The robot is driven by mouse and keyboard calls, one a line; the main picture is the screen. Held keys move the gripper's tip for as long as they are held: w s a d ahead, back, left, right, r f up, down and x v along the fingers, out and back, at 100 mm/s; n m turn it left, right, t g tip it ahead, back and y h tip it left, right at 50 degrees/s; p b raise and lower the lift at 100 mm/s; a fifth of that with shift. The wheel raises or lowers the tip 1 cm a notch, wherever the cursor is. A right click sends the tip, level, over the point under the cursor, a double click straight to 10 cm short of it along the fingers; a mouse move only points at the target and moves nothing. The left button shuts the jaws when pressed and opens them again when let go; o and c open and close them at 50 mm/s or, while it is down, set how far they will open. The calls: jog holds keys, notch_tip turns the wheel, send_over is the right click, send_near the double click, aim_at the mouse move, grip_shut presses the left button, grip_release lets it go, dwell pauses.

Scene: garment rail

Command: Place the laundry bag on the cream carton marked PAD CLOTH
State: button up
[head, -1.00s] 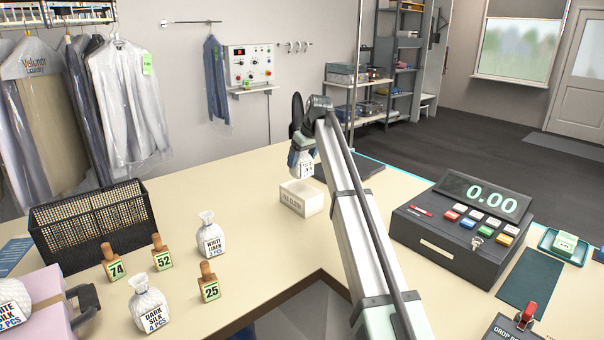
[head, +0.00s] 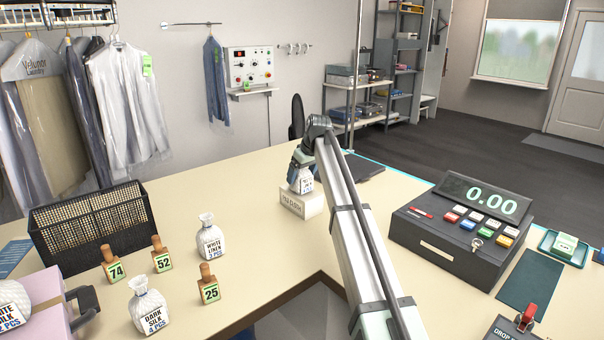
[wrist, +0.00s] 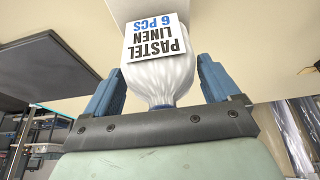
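The laundry bag (head: 301,182) is a white pleated bag with a tied neck. Its label reads PASTEL LINEN 6 PCS in the wrist view (wrist: 158,42). My gripper (head: 301,160) is above it, with its blue fingers on both sides of the bag (wrist: 162,76); the fingertips appear to press on its sides. The bag is upright at the top of the cream carton (head: 301,205), whose front lettering is partly readable. I cannot tell whether its base fully rests there. A pale surface behind the bag in the wrist view seems to be the carton.
Other labelled bags, WHITE LINEN (head: 210,240) and DARK SILK (head: 148,308), stand left with numbered tags (head: 209,288). A black basket (head: 95,225) is at far left. A cash register (head: 460,228) is right. A dark flat pad (head: 362,168) lies behind my arm.

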jog(key=shift+o, duration=0.8)
jog(key=shift+r, duration=0.25)
jog(key=v, duration=1.2)
jog(key=shift+f, duration=0.1)
